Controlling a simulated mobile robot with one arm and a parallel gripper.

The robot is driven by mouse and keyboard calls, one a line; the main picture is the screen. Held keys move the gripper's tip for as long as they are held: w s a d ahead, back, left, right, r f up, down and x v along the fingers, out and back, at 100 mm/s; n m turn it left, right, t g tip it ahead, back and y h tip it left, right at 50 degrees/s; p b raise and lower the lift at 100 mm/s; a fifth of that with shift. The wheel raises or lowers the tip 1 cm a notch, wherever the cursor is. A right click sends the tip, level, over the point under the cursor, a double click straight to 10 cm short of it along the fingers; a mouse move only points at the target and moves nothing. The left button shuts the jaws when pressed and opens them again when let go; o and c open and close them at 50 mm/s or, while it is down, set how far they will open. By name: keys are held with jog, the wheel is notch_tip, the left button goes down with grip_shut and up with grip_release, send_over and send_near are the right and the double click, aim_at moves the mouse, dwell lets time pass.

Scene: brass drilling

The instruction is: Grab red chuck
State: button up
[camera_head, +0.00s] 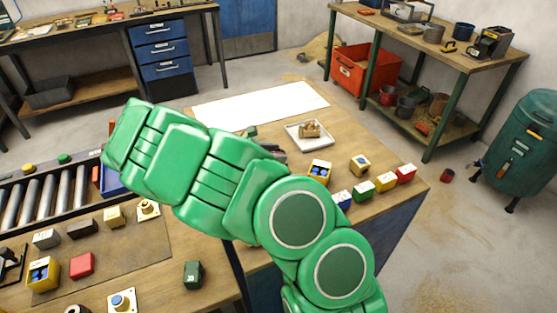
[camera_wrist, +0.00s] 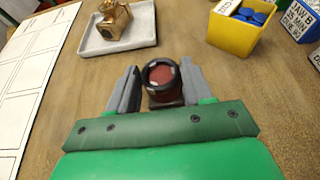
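The red chuck (camera_wrist: 163,75), a short dark red cylinder with a black rim, sits on the wooden table in the wrist view. It is between the two grey fingers of my gripper (camera_wrist: 157,85). The fingers stand apart on either side of it, with a narrow gap showing at the left finger; contact at the right finger is hard to tell.
A pale tray (camera_wrist: 88,45) holding a brass part (camera_wrist: 113,20) lies beyond the gripper at left. A yellow bin (camera_wrist: 229,38) with blue pieces stands at right, beside a labelled box (camera_wrist: 300,18). A white sheet (camera_head: 262,106) covers the table's far part.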

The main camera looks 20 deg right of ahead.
grip_shut()
jog(key=shift+r, duration=0.1)
